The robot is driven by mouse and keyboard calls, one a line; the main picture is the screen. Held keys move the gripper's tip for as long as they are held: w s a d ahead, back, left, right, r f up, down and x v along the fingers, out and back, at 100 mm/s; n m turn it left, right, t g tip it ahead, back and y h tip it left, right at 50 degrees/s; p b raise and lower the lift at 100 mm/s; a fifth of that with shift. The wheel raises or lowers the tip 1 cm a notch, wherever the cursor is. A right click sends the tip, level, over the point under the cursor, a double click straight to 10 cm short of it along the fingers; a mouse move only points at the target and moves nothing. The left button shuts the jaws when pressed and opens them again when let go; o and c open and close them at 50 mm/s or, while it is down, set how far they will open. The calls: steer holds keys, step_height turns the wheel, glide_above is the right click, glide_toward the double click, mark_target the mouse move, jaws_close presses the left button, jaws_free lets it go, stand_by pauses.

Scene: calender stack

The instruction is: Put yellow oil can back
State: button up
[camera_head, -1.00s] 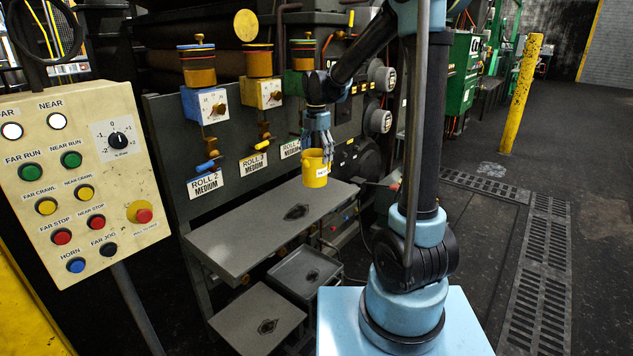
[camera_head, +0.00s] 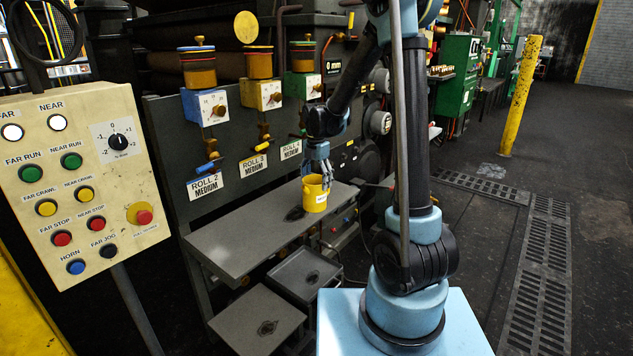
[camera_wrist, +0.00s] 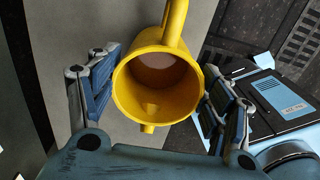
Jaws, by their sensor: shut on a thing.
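The yellow oil can (camera_head: 315,194) is upright at the right part of the grey shelf in the head view. In the wrist view I look down into the open yellow can (camera_wrist: 156,84), with its handle at the top and a brownish inside. My gripper (camera_head: 320,172) points down from above and is shut on the can, with one blue-padded finger on each side of it in the wrist view. I cannot tell whether the can's bottom touches the shelf.
The grey shelf (camera_head: 265,238) is otherwise bare except for a dark mark. Lower steps (camera_head: 258,318) stand below it. Oilers with coloured blocks (camera_head: 205,105) line the machine panel behind. A beige control box (camera_head: 80,180) stands at the left.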

steer(key=o, duration=2.1)
